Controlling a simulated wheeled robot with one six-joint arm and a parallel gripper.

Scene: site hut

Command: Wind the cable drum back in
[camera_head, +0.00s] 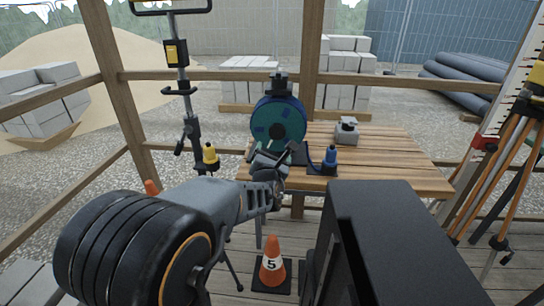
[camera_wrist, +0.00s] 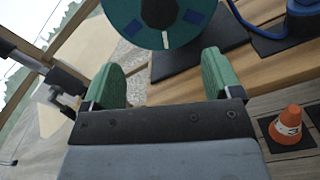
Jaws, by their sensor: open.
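The cable drum (camera_head: 278,120) is a teal disc with blue patches and a dark hub, standing upright on the wooden table (camera_head: 390,165). A black part (camera_head: 279,87) shows at its top. In the wrist view the drum (camera_wrist: 125,12) is cut off by the top edge, its dark hub (camera_wrist: 159,13) facing me. A blue cable (camera_wrist: 243,24) runs to a blue plug-like piece (camera_head: 331,156) on a dark pad. My gripper (camera_head: 270,158) is just in front of the drum's lower part; in the wrist view its green fingers (camera_wrist: 160,70) are apart, with nothing between them.
A grey block-like object (camera_head: 346,131) sits right of the drum. A yellow-topped piece (camera_head: 210,155) is left of my gripper. An orange cone (camera_head: 272,264) marked 5 stands on the floor. A tripod stands at left, another (camera_head: 510,110) at right. The table's right part is clear.

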